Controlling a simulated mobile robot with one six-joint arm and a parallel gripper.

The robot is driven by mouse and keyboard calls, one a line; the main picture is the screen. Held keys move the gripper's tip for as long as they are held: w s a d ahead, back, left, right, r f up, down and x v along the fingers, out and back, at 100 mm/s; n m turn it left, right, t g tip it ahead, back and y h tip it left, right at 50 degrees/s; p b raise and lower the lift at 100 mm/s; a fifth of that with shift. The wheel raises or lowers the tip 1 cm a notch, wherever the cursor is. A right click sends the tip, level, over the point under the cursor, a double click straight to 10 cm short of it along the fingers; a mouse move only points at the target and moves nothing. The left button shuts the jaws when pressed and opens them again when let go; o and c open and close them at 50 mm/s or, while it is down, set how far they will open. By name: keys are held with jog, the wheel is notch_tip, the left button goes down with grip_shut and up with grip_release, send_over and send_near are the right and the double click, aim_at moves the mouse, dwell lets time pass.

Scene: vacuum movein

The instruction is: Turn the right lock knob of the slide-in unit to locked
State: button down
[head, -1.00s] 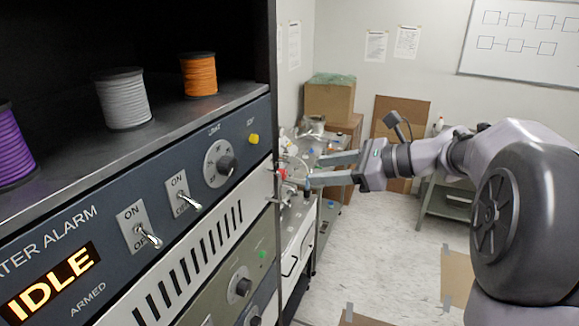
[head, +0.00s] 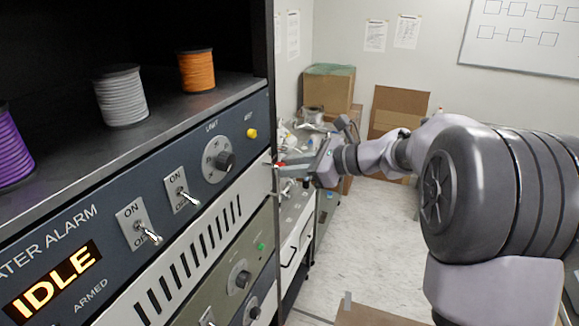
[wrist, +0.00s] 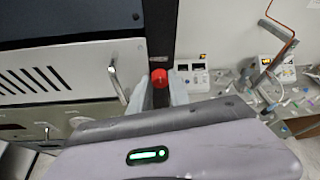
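The slide-in unit is the off-white slotted panel (head: 200,252) in the rack, below the blue alarm panel; it also shows in the wrist view (wrist: 60,76). Its right lock knob is red (head: 279,165) and sits by the rack's right post, beside a metal handle. In the wrist view the red knob (wrist: 159,76) shows between my two pale fingertips, close to both. My gripper (head: 291,166) reaches the knob from the right. I cannot tell whether the fingers touch it or are closed on it. The left lock knob is not in view.
A green-grey panel (head: 240,268) with a black knob lies below the unit. A cluttered bench (head: 300,215) stands just beyond the rack, behind my gripper. Cardboard boxes (head: 330,90) stand at the back. The floor (head: 375,240) on the right is mostly clear.

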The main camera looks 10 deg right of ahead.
jog(key=shift+f+b, duration=0.2)
jog(key=shift+b, duration=0.35)
jog(key=n+t+b, duration=0.2)
jog(key=n+b, duration=0.2)
jog(key=b, duration=0.9)
jog(key=n+t+b, duration=0.2)
jog(key=n+b, duration=0.3)
jog(key=b, duration=0.8)
jog(key=f+n+t+b, duration=0.1)
jog(key=n+t+b, duration=0.2)
jog(key=b, duration=0.9)
jog(key=shift+s+a+n+b, duration=0.2)
jog(key=shift+s+n+b, duration=0.15)
jog(key=shift+n, duration=0.65)
jog(key=shift+r, duration=0.1)
jog(key=c, duration=1.2)
grip_release()
